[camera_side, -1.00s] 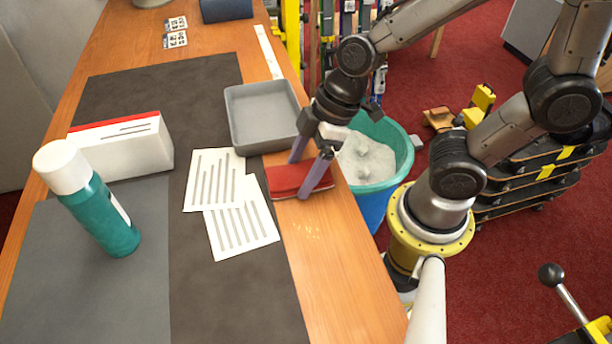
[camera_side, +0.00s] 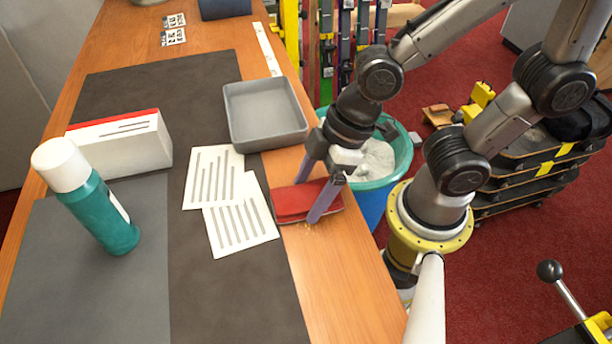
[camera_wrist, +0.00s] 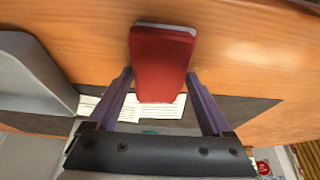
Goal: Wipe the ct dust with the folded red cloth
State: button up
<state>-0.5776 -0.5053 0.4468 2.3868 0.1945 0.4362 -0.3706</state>
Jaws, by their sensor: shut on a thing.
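The folded red cloth (camera_side: 296,201) lies flat on the bare wood strip along the bench's right edge. My gripper (camera_side: 308,202) is shut on it, one finger at each side. In the wrist view the cloth (camera_wrist: 160,62) sits between the two purple fingers of my gripper (camera_wrist: 160,75), with a pale layer at its far end. A few yellowish dust specks (camera_side: 306,229) show on the wood just beyond the cloth's near edge. Any dust under the cloth is hidden.
A grey tray (camera_side: 233,113) stands behind the cloth. Two printed sheets (camera_side: 241,228) lie to its left on the dark mat. A teal bottle (camera_side: 105,215) and a white box (camera_side: 130,150) stand farther left. A tub (camera_side: 403,160) stands beyond the bench edge. The near wood strip is clear.

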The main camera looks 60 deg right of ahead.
aim_at(313, 240)
jog(key=shift+s+a, duration=2.4)
jog(key=shift+s, duration=0.05)
notch_tip(313, 240, up, 8)
